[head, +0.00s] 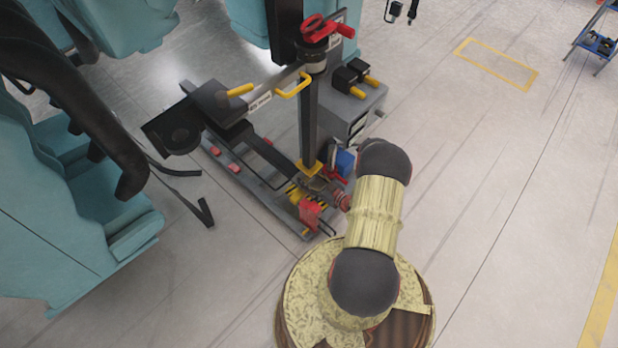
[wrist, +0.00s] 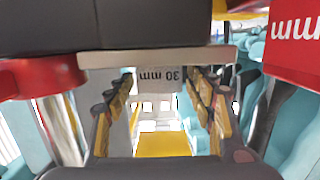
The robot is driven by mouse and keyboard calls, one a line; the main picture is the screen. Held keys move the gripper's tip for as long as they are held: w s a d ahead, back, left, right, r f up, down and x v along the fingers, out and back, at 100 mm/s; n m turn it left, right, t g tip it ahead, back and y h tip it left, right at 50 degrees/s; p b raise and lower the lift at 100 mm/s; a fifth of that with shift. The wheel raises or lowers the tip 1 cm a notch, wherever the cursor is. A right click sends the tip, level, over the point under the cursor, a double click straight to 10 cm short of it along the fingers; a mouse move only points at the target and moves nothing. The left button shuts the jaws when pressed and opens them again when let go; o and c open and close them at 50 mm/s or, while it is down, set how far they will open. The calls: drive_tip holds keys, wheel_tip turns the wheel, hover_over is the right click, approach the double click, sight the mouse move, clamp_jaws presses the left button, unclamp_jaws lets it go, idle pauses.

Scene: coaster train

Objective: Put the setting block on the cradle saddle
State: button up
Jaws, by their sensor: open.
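In the wrist view my gripper (wrist: 160,92) is open, one finger on each side of a pale piece marked "30 mm" (wrist: 160,73), whose lettering is upside down. I cannot tell whether the fingers touch it. A wide dark part above it fills the top of the view. In the head view my gripper is hard to make out among small parts at the foot of the black post. A blue block (head: 345,162) sits there beside red parts. I cannot tell for sure which part is the setting block or the cradle saddle.
The black post (head: 309,125) with a yellow handle rises from a grey base frame. A grey box (head: 352,105) stands right of it. Teal seats (head: 85,200) line the left. In the wrist view red parts (wrist: 40,78) flank both sides.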

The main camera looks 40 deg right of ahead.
drive_tip(key=shift+r, duration=0.15)
drive_tip(key=s+r+p, duration=0.1)
drive_tip(key=s+p, duration=0.2)
drive_tip(key=s, duration=0.8)
drive_tip(key=shift+s+d+r, duration=0.35)
drive_tip(key=shift+s+d, duration=0.05)
drive_tip(key=shift+d, duration=0.05)
